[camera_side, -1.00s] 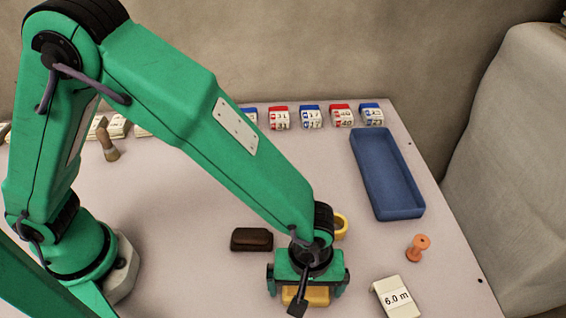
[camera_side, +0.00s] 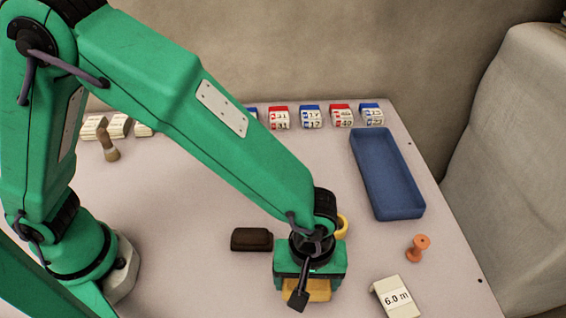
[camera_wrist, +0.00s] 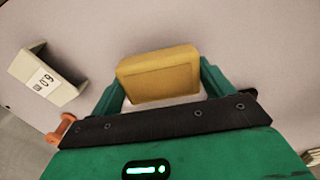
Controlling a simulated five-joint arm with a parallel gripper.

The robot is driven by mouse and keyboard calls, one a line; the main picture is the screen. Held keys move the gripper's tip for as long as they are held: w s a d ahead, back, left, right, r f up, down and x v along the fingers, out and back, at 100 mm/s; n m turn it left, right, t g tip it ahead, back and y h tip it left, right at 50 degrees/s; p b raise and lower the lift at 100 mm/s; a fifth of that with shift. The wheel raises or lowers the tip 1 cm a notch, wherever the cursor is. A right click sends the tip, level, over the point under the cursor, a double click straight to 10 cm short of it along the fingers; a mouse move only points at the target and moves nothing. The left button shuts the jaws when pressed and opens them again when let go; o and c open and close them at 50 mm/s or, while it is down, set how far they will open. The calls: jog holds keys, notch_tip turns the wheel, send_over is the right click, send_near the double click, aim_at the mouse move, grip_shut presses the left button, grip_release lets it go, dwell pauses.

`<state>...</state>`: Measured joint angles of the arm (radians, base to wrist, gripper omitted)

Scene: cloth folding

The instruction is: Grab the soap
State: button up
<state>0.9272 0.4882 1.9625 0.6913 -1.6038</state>
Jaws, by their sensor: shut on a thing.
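The soap is a yellow-tan block (camera_side: 318,290). In the side view it shows below my gripper (camera_side: 308,284), partly covered by it. In the wrist view the soap (camera_wrist: 158,76) sits between the two green fingers of my gripper (camera_wrist: 163,90), which are shut on it from both sides. The side view does not clearly show whether the soap still touches the table.
A dark brown block (camera_side: 251,239) lies just left of my gripper. A yellow ring-shaped thing (camera_side: 342,226) is partly hidden behind my wrist. An orange spool (camera_side: 417,248), a "6.0 m" block (camera_side: 397,297) and a blue tray (camera_side: 408,212) stand to the right.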

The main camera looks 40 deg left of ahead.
notch_tip(320, 180, up, 7)
jog(key=shift+r, duration=0.15)
dwell(0.8)
